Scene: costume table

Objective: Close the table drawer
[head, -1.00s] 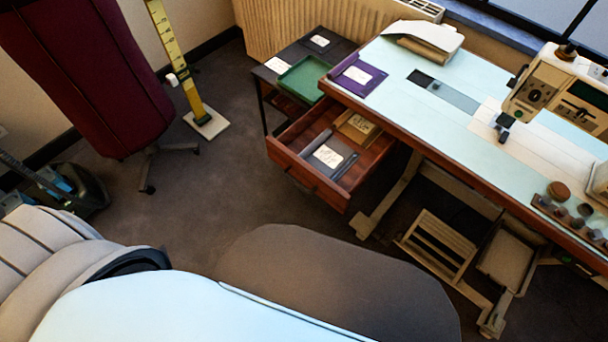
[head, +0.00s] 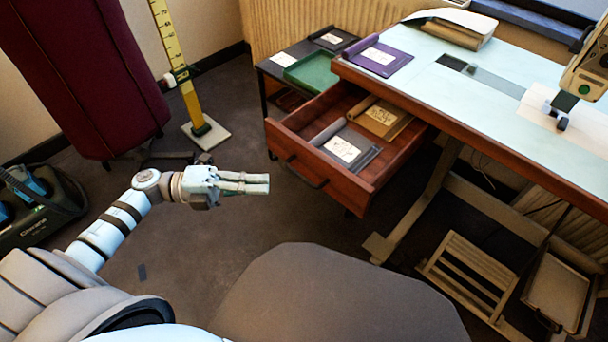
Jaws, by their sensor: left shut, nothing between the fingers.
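The wooden table drawer (head: 330,184) stands pulled out from under the left end of the sewing table (head: 490,82). Its front faces the lower left and has a dark bar handle (head: 307,175). Inside lie a grey folder with a white label (head: 345,148) and a tan-brown folder (head: 385,119). My left gripper (head: 268,184) is shut and empty, to the left of the drawer front and apart from it, with its fingers pointing right. My right gripper is not in view.
A green tray (head: 311,73) sits on a small dark side table left of the drawer. A yellow ruler stand (head: 172,50) and a maroon dress form (head: 88,75) stand at the left. A brown rounded seat (head: 340,300) is in front. Bare floor lies around the gripper.

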